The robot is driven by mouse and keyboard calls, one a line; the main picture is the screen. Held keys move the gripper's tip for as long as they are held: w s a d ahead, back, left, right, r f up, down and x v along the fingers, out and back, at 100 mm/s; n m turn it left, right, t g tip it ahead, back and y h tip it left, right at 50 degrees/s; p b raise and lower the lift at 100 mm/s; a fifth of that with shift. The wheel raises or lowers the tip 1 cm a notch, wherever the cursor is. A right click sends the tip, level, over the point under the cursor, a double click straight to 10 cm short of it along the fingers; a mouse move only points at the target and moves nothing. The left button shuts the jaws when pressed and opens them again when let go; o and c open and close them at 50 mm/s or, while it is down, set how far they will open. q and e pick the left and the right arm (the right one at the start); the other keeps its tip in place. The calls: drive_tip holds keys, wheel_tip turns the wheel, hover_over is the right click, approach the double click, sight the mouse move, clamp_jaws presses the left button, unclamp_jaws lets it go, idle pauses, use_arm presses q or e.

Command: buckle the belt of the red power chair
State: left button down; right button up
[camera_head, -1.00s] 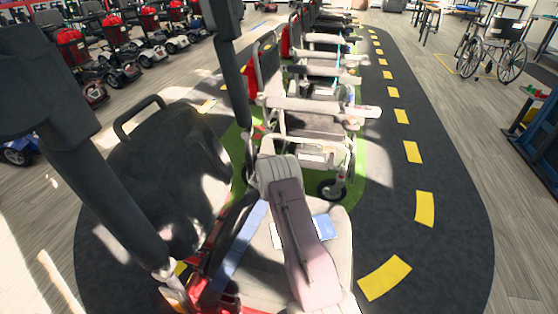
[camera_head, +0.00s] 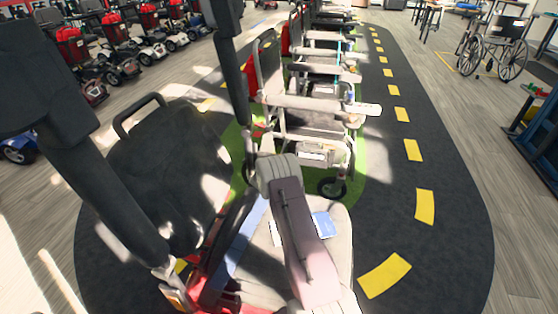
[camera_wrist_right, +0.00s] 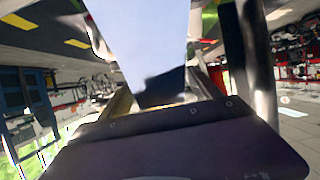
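The red power chair stands in the foreground of the head view. Its black backrest (camera_head: 165,165) is at left, its grey seat (camera_head: 340,255) at centre and its red frame (camera_head: 215,297) at the bottom. A pinkish-grey armrest (camera_head: 305,245) covers part of the seat. A light blue belt strap (camera_head: 240,245) runs along the seat's left side; a blue piece (camera_head: 325,224) lies right of the armrest. My left gripper (camera_head: 175,292) is low beside the backrest. My right gripper (camera_head: 250,165) is near the armrest's far end. A pale blue band (camera_wrist_right: 158,50) fills the wrist view's middle. Both grips are unclear.
A row of white-framed chairs (camera_head: 315,105) stands close behind on a green strip. Red scooters (camera_head: 120,50) line the left. Dark track with yellow dashes (camera_head: 425,207) is clear on the right. A wheelchair (camera_head: 492,52) and a blue stand (camera_head: 540,130) are farther right.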

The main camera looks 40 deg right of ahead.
drive_tip(key=shift+a+r, duration=0.1)
drive_tip(key=p+v, duration=0.3)
drive_tip(key=v, duration=0.6)
idle(0.6)
